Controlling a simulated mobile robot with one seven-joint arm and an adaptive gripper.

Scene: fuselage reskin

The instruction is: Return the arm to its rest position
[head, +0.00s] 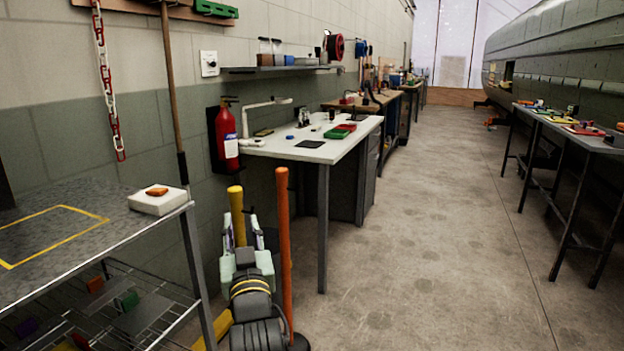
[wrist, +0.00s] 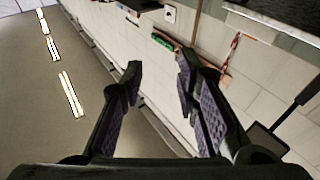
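My gripper (wrist: 159,70) is open and empty in the wrist view, with a clear gap between its two dark, purple-padded fingers. In the head view my gripper (head: 243,222) is at the lower middle, fingers pointing up, on top of my dark arm links with yellow rings. It stands to the right of the near metal table and in front of the white workbench. Behind the fingers, the wrist view shows the tilted wall and the ceiling lights. Nothing is between the fingertips. The lower part of my arm is cut off by the picture's bottom edge.
A yellow post (head: 237,212) and an orange post (head: 284,240) stand close beside my gripper. The near metal table (head: 60,200) carries a white block (head: 158,203) with an orange item. A white workbench (head: 310,150) and fire extinguisher (head: 226,135) are beyond. The aisle floor (head: 430,230) is clear.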

